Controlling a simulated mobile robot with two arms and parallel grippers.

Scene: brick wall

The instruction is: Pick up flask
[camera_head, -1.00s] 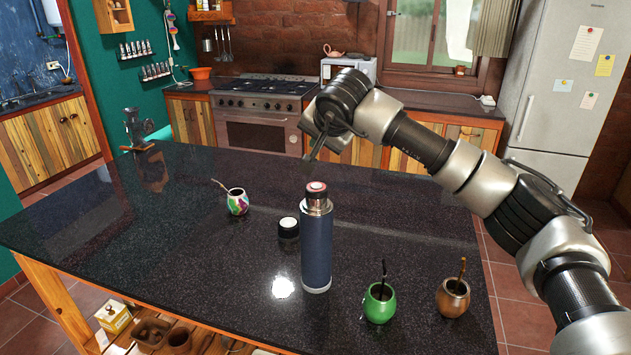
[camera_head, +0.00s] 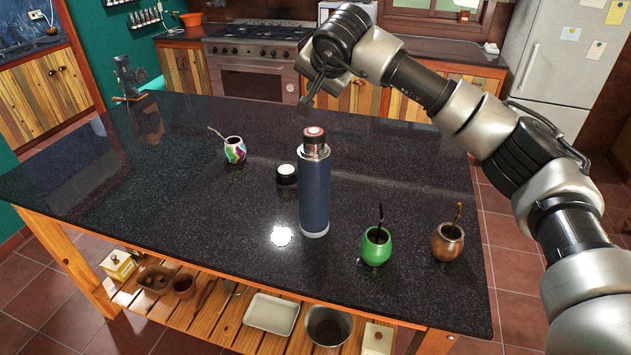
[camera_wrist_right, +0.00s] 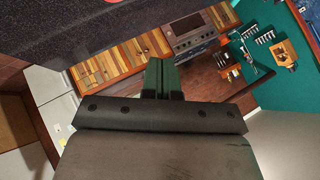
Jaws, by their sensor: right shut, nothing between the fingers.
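The flask (camera_head: 314,190) is a tall dark blue bottle with a steel neck and a red-topped stopper. It stands upright on the dark countertop (camera_head: 160,205) in the head view. Its black cup-like cap (camera_head: 287,175) stands separately to its left. My right gripper (camera_head: 308,98) is above and behind the flask in the picture, apart from it. In the right wrist view its fingers (camera_wrist_right: 162,78) are together, with nothing between them. My left gripper is not in view.
A colourful mate cup (camera_head: 235,150) stands left of the flask. A green cup (camera_head: 375,246) and a brown cup (camera_head: 447,242), each with a straw, stand to its right. A grinder (camera_head: 128,78) is at the far left corner. The counter's left part is mostly clear.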

